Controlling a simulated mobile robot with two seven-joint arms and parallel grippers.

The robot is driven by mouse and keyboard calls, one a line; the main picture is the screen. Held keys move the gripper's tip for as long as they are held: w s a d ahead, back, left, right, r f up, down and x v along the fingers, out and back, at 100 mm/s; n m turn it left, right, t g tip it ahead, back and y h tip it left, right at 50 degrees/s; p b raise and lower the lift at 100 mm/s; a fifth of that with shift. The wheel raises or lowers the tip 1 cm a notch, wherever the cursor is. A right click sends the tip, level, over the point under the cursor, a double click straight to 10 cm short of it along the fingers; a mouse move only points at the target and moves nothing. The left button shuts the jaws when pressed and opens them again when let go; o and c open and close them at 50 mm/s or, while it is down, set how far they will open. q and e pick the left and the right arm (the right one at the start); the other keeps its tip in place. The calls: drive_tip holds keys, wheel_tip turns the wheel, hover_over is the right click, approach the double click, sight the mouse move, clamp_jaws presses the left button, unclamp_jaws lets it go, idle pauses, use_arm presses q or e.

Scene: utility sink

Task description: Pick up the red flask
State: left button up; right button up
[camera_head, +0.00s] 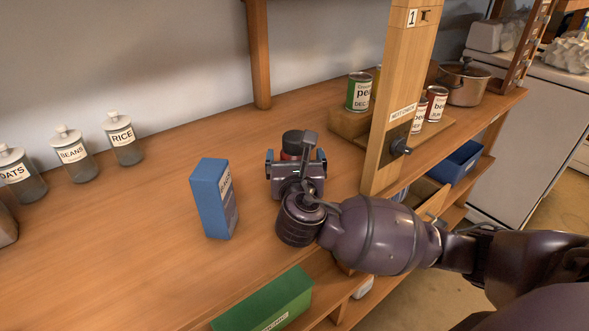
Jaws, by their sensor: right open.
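The red flask (290,154) stands on the wooden counter, mostly hidden behind my right gripper. My right gripper (296,158) reaches in from the right over the counter. Its two blue-edged fingers are spread wide, one to each side of the flask as seen from here. I cannot tell whether either finger touches it. My left gripper is not in view.
A blue box (214,198) stands upright just left of my right gripper. A wooden post (393,110) rises to the right, with cans (360,92) beyond it. A green box (265,304) is below the counter's front edge. Labelled jars (123,140) stand far left.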

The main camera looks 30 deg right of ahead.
sight(295, 136)
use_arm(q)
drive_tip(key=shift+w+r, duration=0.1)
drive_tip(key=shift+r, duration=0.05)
use_arm(e)
drive_tip(key=shift+c, duration=0.2)
drive_tip(key=c, duration=1)
drive_tip(key=shift+c, duration=0.7)
wheel_tip(295, 136, up, 8)
drive_tip(key=shift+r+p, duration=0.2)
drive_tip(key=shift+p, duration=1)
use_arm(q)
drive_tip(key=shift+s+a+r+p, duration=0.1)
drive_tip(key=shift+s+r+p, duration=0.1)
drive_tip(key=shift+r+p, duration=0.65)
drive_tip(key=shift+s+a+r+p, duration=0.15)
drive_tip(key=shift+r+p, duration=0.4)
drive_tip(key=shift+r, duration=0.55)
use_arm(e)
wheel_tip(295, 136, up, 12)
drive_tip(key=shift+f, duration=0.15)
